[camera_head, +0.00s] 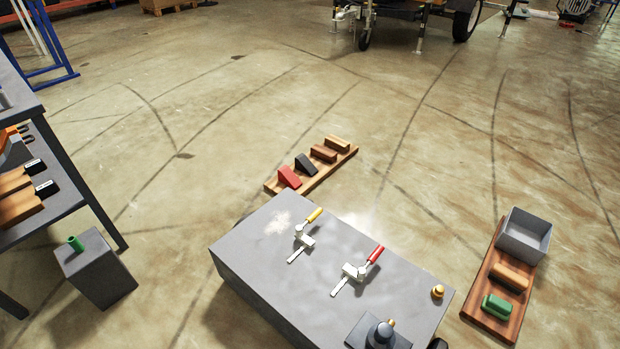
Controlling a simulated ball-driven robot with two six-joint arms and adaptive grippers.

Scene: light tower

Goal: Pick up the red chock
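The red chock (289,177) is a small wedge at the near left end of a wooden board (325,180) that lies on the floor, beyond the grey block-like table. A black chock (306,165) sits beside it on the same board, to its right and a little farther off. Neither of my grippers shows in the head view. Nothing is touching the red chock.
The grey table (250,262) carries a yellow-handled clamp (307,228) and a red-handled clamp (364,267). Brown blocks (324,153) share the board. Another wooden board (491,318) with a grey bin (523,236) lies right. A shelf (72,195) stands left.

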